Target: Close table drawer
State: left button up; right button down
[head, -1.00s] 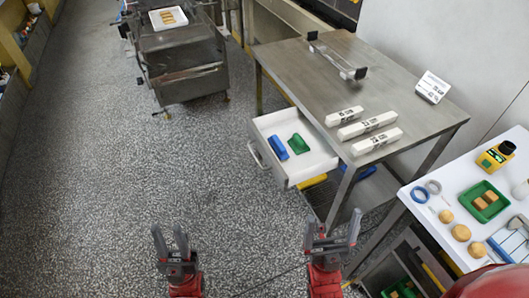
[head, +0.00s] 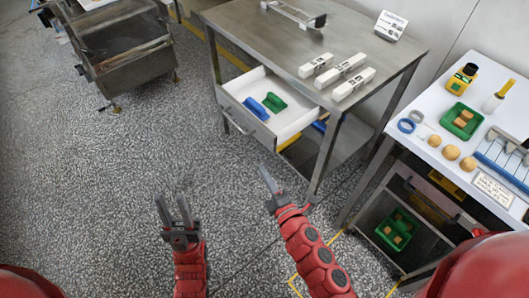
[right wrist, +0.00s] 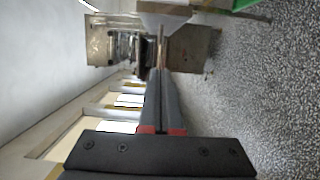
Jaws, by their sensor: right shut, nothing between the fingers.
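The table drawer (head: 290,122) is pulled out from the steel table (head: 345,35). It has a white inside, a steel front panel and a bar handle (head: 236,123). A blue tool (head: 256,108) and a green tool (head: 274,102) lie in it. My right gripper (head: 267,178) is shut and empty, in front of and below the drawer, apart from it, pointing up and left. Its closed fingers also show in the right wrist view (right wrist: 162,85). My left gripper (head: 173,199) is open and empty over the floor, left of the right one.
White labelled blocks (head: 340,71) and a rail-like fixture (head: 294,14) rest on the steel table. A white side table (head: 440,115) with buns and a green tray stands right. A steel machine (head: 122,45) stands back left. The floor before the drawer is clear.

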jog(key=p, duration=0.3)
send_near(255, 131)
jog(key=w+a, duration=0.3)
jog(key=shift+w+f, duration=0.1)
jog(key=shift+w, duration=0.2)
jog(key=shift+w+d+f, duration=0.15)
jog(key=shift+w+d, duration=0.15)
jog(key=shift+d, duration=0.2)
jog(key=shift+w+d, duration=0.1)
jog(key=shift+d, duration=0.05)
